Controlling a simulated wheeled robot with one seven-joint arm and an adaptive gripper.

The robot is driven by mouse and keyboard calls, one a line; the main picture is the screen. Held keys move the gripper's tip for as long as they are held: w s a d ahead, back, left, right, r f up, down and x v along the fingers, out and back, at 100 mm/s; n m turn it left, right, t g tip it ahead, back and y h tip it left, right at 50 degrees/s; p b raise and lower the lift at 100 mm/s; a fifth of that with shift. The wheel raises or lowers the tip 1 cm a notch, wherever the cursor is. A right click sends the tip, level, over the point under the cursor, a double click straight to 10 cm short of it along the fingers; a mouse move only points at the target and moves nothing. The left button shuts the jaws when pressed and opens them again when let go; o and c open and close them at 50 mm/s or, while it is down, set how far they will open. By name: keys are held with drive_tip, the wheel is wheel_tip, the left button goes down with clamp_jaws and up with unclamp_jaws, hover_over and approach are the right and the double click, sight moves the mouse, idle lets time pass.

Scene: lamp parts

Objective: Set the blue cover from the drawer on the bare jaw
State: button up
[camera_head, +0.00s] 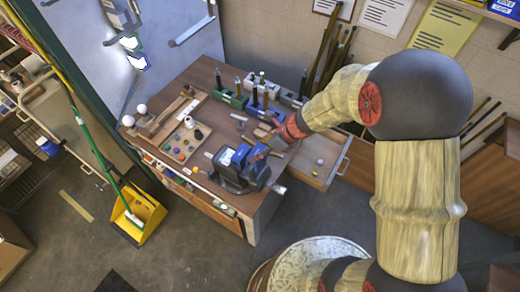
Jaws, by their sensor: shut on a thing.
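The dark vise (232,180) stands at the front edge of the wooden workbench, with blue on its upper part. My gripper (259,150) comes in from the right, just above the vise's right side, and is shut on a small blue cover (243,154). The fingers and the arm's red wrist crowd this spot. I cannot tell whether the held cover touches the jaw. The open drawer (325,178) sticks out at the right of the bench and holds a small pale ball (320,161).
A tray of small round pieces (187,140) lies left of the vise. Green and grey tool holders (232,98) stand at the bench's back. A round pale-topped drum (310,262) stands in front on the right. A yellow dustpan (142,218) stands on the floor at left.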

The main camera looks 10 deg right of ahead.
sight(264, 159)
wheel_tip(264, 159, down, 6)
drive_tip(key=b, duration=0.4)
drive_tip(key=shift+r, duration=0.1)
drive_tip(key=shift+s+f, duration=0.2)
drive_tip(key=shift+s+d+f, duration=0.1)
drive_tip(key=shift+s+f, duration=0.2)
drive_tip(key=shift+f, duration=0.05)
idle(0.3)
drive_tip(key=o, duration=1.3)
drive_tip(key=shift+w, duration=0.15)
drive_tip(key=shift+c, duration=0.2)
drive_tip(key=shift+r, duration=0.1)
drive_tip(key=shift+d+r, duration=0.1)
drive_tip(key=shift+r, duration=0.15)
drive_tip(key=v, duration=1.1)
drive_tip(key=shift+w+r, duration=0.25)
drive_tip(key=shift+r, duration=0.1)
